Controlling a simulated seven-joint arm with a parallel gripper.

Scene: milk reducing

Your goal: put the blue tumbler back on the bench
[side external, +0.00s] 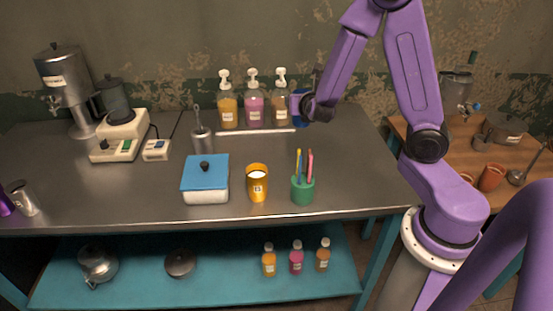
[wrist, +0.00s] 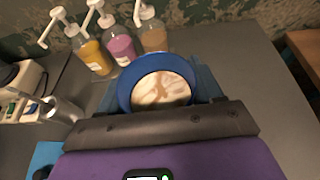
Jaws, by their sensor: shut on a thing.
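My gripper (side external: 305,107) is shut on the blue tumbler (side external: 298,104), near the back right of the grey bench (side external: 345,165). In the wrist view the tumbler (wrist: 125,93) sits between the fingers, its round mouth facing the camera, with pale, brown-streaked milky contents inside. In the side view my gripper hides much of the tumbler. I cannot tell whether its base touches the bench or hangs a little above it.
Pump bottles (side external: 254,110) stand just left of the tumbler, with a pale strip (side external: 255,131) before them. A yellow cup (side external: 257,187), a green pen pot (side external: 303,190) and a blue-lidded box (side external: 206,186) stand at the front. The bench's right part is clear.

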